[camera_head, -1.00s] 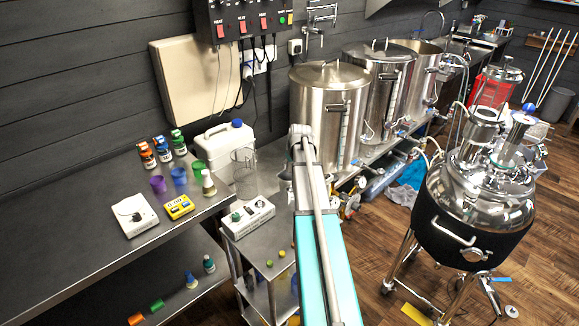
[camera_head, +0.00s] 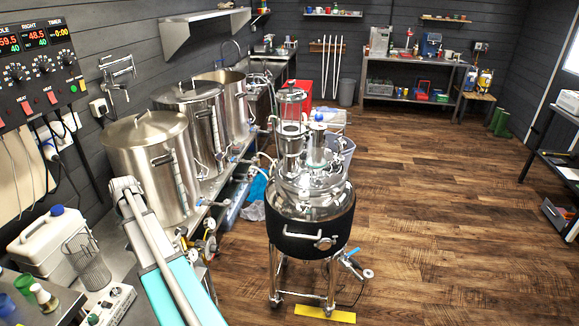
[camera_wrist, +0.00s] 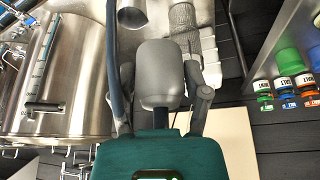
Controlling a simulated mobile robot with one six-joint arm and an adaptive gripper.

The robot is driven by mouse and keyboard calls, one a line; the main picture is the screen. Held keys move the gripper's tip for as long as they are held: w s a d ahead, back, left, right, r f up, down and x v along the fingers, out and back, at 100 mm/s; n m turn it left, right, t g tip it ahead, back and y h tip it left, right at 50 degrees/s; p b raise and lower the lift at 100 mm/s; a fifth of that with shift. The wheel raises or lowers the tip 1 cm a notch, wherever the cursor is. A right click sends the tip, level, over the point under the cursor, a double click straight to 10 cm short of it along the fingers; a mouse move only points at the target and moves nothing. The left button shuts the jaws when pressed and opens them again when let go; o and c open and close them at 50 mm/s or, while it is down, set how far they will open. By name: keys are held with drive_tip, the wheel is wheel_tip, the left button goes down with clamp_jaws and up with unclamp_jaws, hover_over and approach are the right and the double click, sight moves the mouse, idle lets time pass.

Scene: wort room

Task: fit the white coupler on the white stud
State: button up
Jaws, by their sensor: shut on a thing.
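In the wrist view my gripper (camera_wrist: 161,85) is shut on a pale grey-white, rounded cylinder, which I take to be the white coupler (camera_wrist: 160,65). One finger lies along each side of it. My gripper's fingers and the coupler do not show in the head view, where only my arm crosses the lower left. I cannot pick out the white stud in either view.
Steel kettles (camera_head: 150,165) line the left wall. A black-jacketed steel vessel (camera_head: 310,215) stands on legs at the middle. A white jug (camera_head: 48,240), a wire-like cylinder (camera_head: 86,262) and a white box (camera_head: 108,305) are at lower left.

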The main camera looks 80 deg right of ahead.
wheel_tip(320, 180, up, 7)
drive_tip(key=p, duration=0.5)
drive_tip(key=shift+f, duration=0.15)
drive_tip(key=shift+s+f, duration=0.1)
drive_tip(key=shift+s, duration=0.05)
